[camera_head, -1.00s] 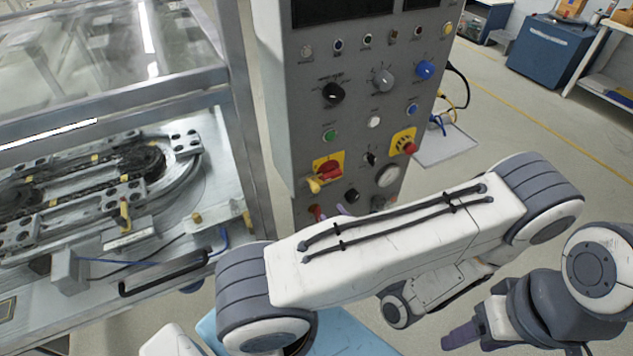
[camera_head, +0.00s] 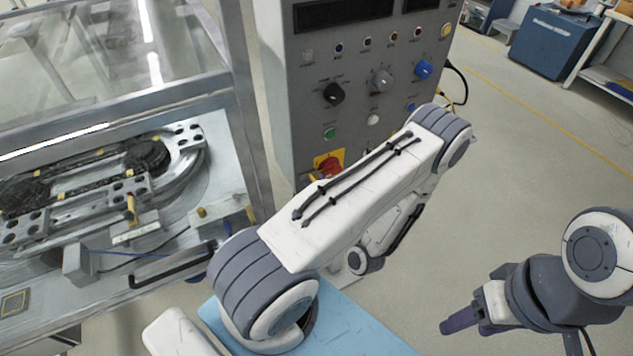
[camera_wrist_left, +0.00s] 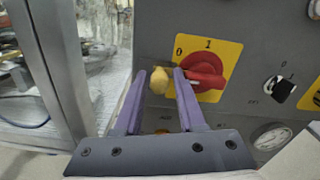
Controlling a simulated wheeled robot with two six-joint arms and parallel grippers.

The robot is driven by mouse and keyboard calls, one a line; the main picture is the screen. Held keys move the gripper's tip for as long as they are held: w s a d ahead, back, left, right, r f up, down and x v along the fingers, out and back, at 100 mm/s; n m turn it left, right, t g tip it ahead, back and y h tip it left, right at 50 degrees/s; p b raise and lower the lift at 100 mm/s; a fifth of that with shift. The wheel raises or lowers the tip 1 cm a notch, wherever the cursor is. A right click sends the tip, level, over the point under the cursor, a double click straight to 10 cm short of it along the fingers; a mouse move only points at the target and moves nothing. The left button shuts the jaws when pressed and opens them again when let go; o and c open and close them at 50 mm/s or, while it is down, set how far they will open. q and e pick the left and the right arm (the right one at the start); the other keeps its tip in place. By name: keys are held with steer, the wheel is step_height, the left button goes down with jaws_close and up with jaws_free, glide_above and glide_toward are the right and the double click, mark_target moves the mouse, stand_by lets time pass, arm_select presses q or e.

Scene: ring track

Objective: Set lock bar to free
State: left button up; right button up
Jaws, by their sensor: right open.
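A red rotary handle with a yellow tip sits on a yellow plate on the grey control panel; the red handle (camera_wrist_left: 205,76) and yellow tip (camera_wrist_left: 159,81) show in the left wrist view. The handle points left, and "0" and "1" are printed on the plate. My left gripper (camera_wrist_left: 161,76) is open, with its purple fingers either side of the yellow tip and small gaps showing. In the head view my left arm hides that gripper and part of the red handle (camera_head: 330,165). My right gripper (camera_head: 458,322) is open and empty over the floor. I cannot tell which part is the lock bar.
The control panel (camera_head: 300,130) carries several knobs and buttons around the handle. To the left stands a metal-framed machine (camera_head: 225,160) with a ring track (camera_head: 190,185) and a black door handle (camera_head: 170,270).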

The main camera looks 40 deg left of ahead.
arm_select(q)
steer(key=shift+a, duration=0.1)
jaws_close()
stand_by(0.9)
